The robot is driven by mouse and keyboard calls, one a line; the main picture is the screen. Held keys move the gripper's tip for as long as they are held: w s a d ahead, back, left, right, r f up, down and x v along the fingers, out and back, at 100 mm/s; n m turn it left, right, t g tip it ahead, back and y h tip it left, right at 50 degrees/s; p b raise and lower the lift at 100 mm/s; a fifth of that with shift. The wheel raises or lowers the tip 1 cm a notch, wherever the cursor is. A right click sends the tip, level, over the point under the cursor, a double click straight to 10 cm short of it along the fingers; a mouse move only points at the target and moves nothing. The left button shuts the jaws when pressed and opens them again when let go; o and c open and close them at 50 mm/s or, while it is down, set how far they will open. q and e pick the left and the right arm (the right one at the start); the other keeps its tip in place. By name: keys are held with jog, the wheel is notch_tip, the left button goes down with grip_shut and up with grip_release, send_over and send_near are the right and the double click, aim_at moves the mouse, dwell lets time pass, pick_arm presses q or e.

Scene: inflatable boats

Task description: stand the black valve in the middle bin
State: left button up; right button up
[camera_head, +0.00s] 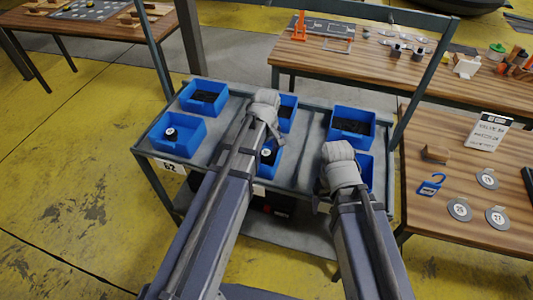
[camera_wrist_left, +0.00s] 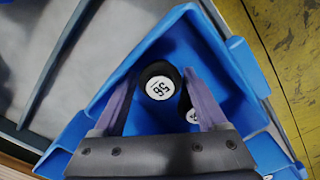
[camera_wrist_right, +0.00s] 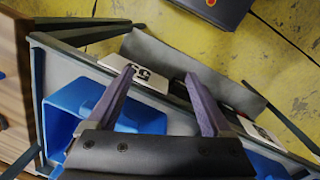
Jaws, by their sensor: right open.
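The black valve (camera_wrist_left: 151,70), with a white numbered label on its end, sits between the fingertips of my left gripper (camera_wrist_left: 161,76). The fingers appear to touch it on both sides. It is over or inside a blue bin (camera_wrist_left: 240,66). In the head view my left arm covers part of the front middle bin (camera_head: 274,163), where a labelled black piece (camera_head: 266,154) shows. My right gripper (camera_wrist_right: 160,73) is open and empty above the trolley's front edge, beside a blue bin (camera_wrist_right: 80,101).
The trolley also holds a front left bin (camera_head: 196,131) with a labelled black piece and back bins (camera_head: 219,89) with dark parts. Wooden tables stand at right (camera_head: 429,210) and behind (camera_head: 300,62). The right table carries a blue hook (camera_head: 431,186) and round numbered tags.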

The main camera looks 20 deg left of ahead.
aim_at(266, 153)
pick_arm(q)
notch_tip(266, 153, up, 12)
jog(key=p, duration=1.3)
jog(key=s+d+m+y, duration=0.1)
jog(key=s+d+m, duration=0.9)
jog(key=s+m, duration=0.3)
jog(key=shift+s+d+r+m+b, duration=0.25)
jog(key=shift+s+m+b, duration=0.15)
jog(key=shift+s, duration=0.25)
pick_arm(e)
notch_tip(266, 153, up, 12)
jog(key=shift+r, duration=0.15)
pick_arm(q)
jog(key=shift+c, duration=0.3)
pick_arm(e)
jog(key=shift+c, duration=0.2)
